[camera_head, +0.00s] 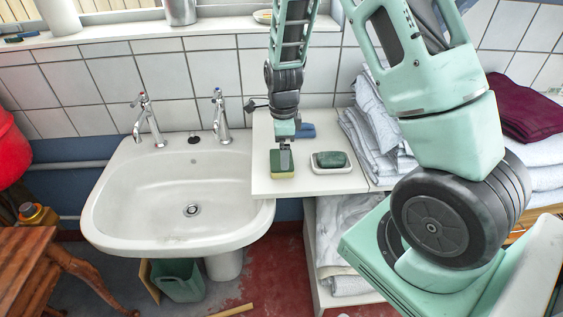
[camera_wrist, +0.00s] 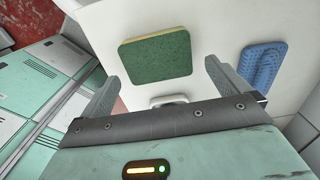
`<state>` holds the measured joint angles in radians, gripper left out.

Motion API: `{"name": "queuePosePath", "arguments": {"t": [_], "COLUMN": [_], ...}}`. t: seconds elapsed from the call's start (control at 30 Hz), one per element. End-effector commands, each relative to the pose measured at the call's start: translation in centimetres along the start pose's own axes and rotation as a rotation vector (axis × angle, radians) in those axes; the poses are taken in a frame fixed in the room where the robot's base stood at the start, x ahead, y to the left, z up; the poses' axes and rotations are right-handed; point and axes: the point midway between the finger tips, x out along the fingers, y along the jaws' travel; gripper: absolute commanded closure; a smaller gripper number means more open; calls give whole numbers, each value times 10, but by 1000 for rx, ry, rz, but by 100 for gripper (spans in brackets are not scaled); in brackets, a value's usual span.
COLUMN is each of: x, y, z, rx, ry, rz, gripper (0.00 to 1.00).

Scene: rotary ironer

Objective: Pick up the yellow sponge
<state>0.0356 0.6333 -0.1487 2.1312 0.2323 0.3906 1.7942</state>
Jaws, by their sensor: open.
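The yellow sponge (camera_head: 282,172) lies on the white counter right of the sink, its green scouring side up and yellow body below. In the wrist view the sponge (camera_wrist: 157,57) shows its green face and a thin yellow edge. My gripper (camera_head: 285,146) points down at the sponge from above and hides part of it in the head view. In the wrist view my gripper (camera_wrist: 160,74) is open, its two fingers wide apart with the sponge seen between and beyond their tips. Nothing is held. I cannot tell the exact gap to the sponge.
A dark green bar (camera_head: 331,159) in a white dish (camera_head: 347,168) sits just right of the sponge. A blue item (camera_head: 306,131) lies behind, also in the wrist view (camera_wrist: 262,68). The sink (camera_head: 150,200) is left; folded cloths (camera_head: 372,140) stand right.

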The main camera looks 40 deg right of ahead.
Motion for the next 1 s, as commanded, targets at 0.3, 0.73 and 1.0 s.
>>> {"name": "queuePosePath", "arguments": {"t": [0.3,0.73,1.0], "x": [38,42,42], "y": [4,3,3], "z": [-2,-2,-2], "rx": [1,0,0], "ry": [2,0,0], "rz": [3,1,1], "gripper": [0,35,39]}}
